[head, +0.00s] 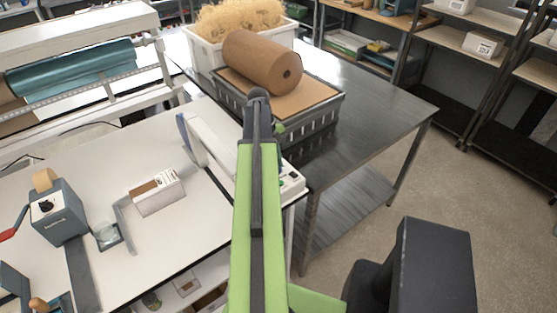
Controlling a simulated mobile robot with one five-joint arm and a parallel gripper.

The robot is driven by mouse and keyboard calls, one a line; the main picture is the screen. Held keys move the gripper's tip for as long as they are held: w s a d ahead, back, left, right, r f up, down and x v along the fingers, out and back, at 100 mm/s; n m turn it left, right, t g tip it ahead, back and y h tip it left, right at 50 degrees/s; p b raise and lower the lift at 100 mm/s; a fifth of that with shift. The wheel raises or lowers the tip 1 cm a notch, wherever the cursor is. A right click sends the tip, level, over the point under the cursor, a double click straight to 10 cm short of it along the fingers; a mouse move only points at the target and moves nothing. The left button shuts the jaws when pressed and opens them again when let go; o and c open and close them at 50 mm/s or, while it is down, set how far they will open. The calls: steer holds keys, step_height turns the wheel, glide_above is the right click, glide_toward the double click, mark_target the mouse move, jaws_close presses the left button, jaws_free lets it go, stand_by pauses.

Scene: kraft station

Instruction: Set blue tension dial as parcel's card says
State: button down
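A blue-grey tape machine (65,218) stands on the white bench at the left. A small dark knob (46,206) sits on its white face plate; its setting is too small to read. I cannot tell whether this is the blue tension dial. A small open white carton (157,194) with a brown inside lies to its right; it may be the parcel. Its marks are too small to read, and I see no clear card. My gripper (258,95) is at the far end of my green arm, in front of the grey crate, well right of the machine. Its fingers cannot be made out.
A grey crate (322,118) with a brown paper roll (262,62) and a white bin (200,56) of shredded filler stand on the metal table (385,105). Bench space around the carton is mostly clear.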

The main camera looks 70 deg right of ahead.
steer(key=shift+d+m, duration=0.15)
steer(key=shift+m, duration=0.15)
stand_by(0.4)
steer(key=c, duration=1.5)
jaws_free()
steer(key=p+v, duration=1.6)
steer(key=v, duration=0.1)
steer(key=shift+w+d+r, duration=0.1)
steer(key=shift+d+r, duration=0.05)
